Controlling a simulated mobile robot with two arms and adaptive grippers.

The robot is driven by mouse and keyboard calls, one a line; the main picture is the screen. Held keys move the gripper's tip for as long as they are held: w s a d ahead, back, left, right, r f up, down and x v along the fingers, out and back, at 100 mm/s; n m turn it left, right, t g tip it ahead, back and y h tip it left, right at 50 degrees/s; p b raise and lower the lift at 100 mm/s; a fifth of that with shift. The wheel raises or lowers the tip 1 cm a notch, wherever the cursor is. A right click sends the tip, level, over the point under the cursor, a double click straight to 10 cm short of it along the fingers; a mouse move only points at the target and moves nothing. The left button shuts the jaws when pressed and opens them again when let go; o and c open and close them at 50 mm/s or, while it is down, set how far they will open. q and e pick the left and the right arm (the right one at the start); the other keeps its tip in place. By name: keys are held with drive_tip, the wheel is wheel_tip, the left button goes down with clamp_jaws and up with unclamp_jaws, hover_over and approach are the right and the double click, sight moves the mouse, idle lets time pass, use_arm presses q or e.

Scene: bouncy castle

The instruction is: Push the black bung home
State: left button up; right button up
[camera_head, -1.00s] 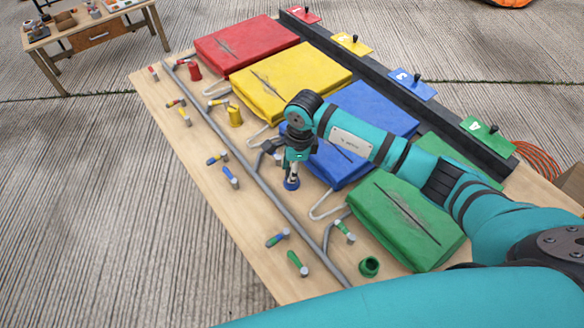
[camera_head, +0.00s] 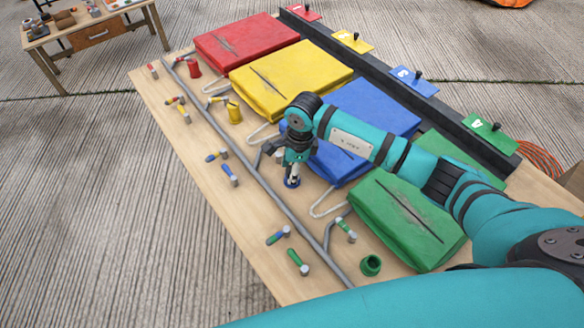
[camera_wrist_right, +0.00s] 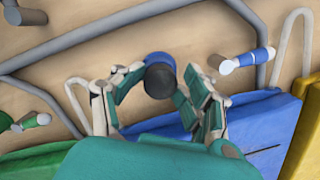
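The black bung (camera_wrist_right: 160,80) shows in the right wrist view as a dark round top on a short blue neck (camera_wrist_right: 158,58). How deep it sits cannot be told. My right gripper (camera_wrist_right: 162,88) has one finger on each side of the bung, apart, with small gaps visible. In the head view the right gripper (camera_head: 293,172) points down over the blue neck (camera_head: 291,182), beside the blue cushion (camera_head: 338,166), and hides the bung there. My left gripper is not in view.
A grey pipe (camera_head: 268,190) runs along the board, with small coloured taps around it. Red (camera_head: 194,68), yellow (camera_head: 234,114) and green (camera_head: 370,265) necks stand beside their cushions. A dark rail (camera_head: 450,118) with numbered plates lies behind.

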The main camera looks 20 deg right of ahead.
drive_tip(key=shift+o, duration=0.7)
drive_tip(key=shift+f, duration=0.3)
drive_tip(key=shift+r, duration=0.15)
drive_tip(key=shift+d+r, duration=0.1)
drive_tip(key=shift+r, duration=0.1)
drive_tip(key=shift+s+d+r, duration=0.1)
drive_tip(key=shift+d+r, duration=0.05)
drive_tip(key=shift+r, duration=1.1)
drive_tip(key=shift+d+r, duration=0.15)
drive_tip(key=shift+r, duration=1.15)
drive_tip(key=shift+s+d+r, duration=0.1)
drive_tip(key=shift+d+r, duration=0.05)
drive_tip(key=shift+r, duration=1.1)
drive_tip(key=shift+w, duration=0.1)
